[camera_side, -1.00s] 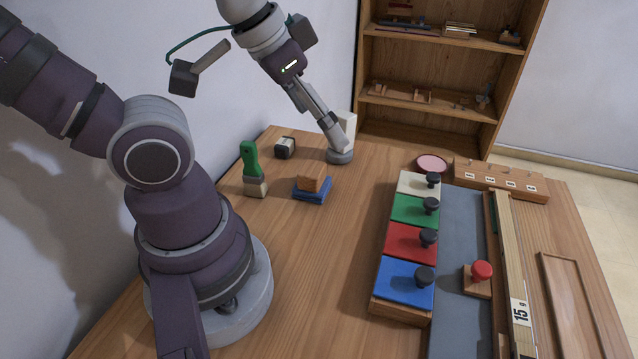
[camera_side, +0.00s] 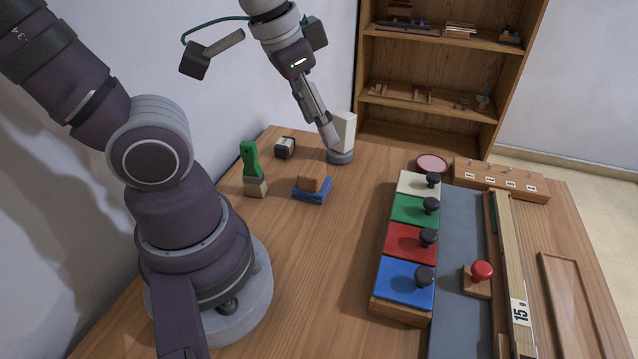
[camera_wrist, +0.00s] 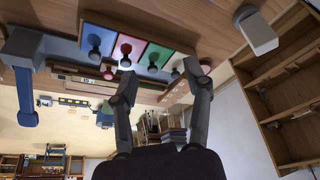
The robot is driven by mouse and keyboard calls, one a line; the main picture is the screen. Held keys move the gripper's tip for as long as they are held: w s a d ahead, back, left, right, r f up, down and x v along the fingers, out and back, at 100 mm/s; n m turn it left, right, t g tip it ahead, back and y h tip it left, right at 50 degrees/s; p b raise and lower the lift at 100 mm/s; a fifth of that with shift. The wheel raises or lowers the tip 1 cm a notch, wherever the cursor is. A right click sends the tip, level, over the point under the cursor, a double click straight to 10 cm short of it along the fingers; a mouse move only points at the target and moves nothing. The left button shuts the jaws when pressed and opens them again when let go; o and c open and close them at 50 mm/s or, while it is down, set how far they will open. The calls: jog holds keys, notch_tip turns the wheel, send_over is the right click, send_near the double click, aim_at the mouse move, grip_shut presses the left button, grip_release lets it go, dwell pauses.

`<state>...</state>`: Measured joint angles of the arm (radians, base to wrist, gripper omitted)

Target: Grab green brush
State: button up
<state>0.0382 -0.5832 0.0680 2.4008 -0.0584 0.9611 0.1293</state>
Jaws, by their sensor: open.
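The green brush (camera_side: 250,162) stands upright at the left of the table, with its green handle up and its pale bristle end down. It does not show in the wrist view. My gripper (camera_side: 329,146) is to the right of the brush and farther back, clearly apart from it. In the side view it overlaps the left side of a white block on a round grey base (camera_side: 341,157). I cannot tell from this whether they touch. In the wrist view the two fingers of my gripper (camera_wrist: 163,72) are spread apart with nothing between them.
A black-and-white block (camera_side: 285,148) and a blue piece with a brown block (camera_side: 312,189) lie near the brush. Coloured keys with dark knobs (camera_side: 410,243) stand to the right. A wooden shelf (camera_side: 440,90) is behind. The table's middle is clear.

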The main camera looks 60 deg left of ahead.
aim_at(255, 148)
jog(key=w+a+f+m+g+y, duration=0.2)
jog(key=a+f+m+g+y, duration=0.65)
jog(key=g, duration=0.65)
jog(key=shift+n, duration=0.75)
jog(key=x, duration=0.7)
jog(key=w+a+x, duration=0.1)
jog(key=x, duration=0.3)
jog(key=shift+s+a+f, duration=0.1)
jog(key=shift+a, duration=0.15)
grip_shut()
